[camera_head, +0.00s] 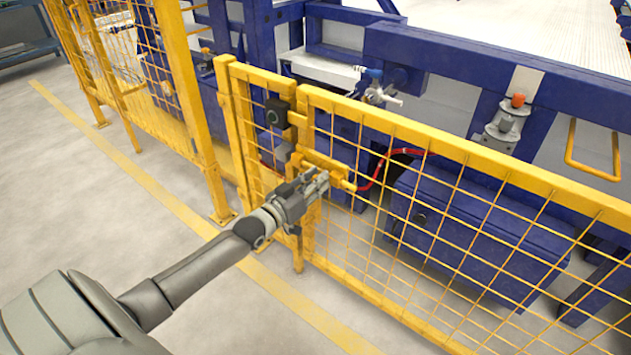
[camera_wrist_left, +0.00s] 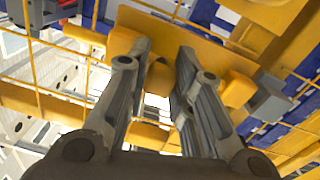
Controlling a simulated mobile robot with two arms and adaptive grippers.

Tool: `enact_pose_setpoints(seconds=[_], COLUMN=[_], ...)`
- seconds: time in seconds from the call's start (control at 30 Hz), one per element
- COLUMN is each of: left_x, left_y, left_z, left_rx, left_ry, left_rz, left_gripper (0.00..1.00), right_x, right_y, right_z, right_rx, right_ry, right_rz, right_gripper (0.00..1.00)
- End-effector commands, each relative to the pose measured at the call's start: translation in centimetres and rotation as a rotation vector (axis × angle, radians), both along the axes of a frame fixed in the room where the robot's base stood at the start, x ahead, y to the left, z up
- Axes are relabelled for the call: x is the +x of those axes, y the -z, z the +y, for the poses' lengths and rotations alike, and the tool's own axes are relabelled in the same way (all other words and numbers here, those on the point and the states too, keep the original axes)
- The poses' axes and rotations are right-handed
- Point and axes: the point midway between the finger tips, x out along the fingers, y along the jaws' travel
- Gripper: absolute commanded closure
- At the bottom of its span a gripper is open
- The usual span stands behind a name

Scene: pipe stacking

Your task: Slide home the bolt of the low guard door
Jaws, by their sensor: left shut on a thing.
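The low guard door (camera_head: 450,215) is a yellow frame with wire mesh and appears closed beside the yellow post (camera_head: 243,130). A yellow bolt (camera_head: 346,185) lies along a yellow plate (camera_head: 325,165) near the door's left edge. My left gripper (camera_head: 322,181) reaches in from the left and is shut on the bolt's handle, which shows as a yellow piece between the fingers in the left wrist view (camera_wrist_left: 159,80). The fingers hide much of the bolt, and I cannot tell how far it enters its catch. My right gripper is not in view.
A black box (camera_head: 277,114) sits at the top of the gap between post and door. Blue machine frames and boxes (camera_head: 470,225) stand behind the mesh, with a red hose (camera_head: 375,175). Open grey floor (camera_head: 130,225) with a yellow line lies in front.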

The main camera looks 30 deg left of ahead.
Motion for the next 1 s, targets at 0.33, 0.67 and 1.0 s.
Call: enact_pose_setpoints(seconds=[0.33, 0.67, 1.0], left_x=[0.3, 0.5, 0.5], left_y=[0.2, 0.0, -0.1], left_z=[3.8, 6.1, 6.3], left_rx=[0.007, 0.001, 0.001], left_ry=[-0.001, -0.001, -0.004], left_rz=[0.000, 0.001, 0.000], left_gripper=[1.00, 1.00, 0.61], right_x=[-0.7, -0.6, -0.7], right_y=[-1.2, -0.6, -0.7], right_z=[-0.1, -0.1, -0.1], right_rx=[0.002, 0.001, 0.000], right_ry=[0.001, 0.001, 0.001], right_rz=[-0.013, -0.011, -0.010], right_gripper=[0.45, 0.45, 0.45])
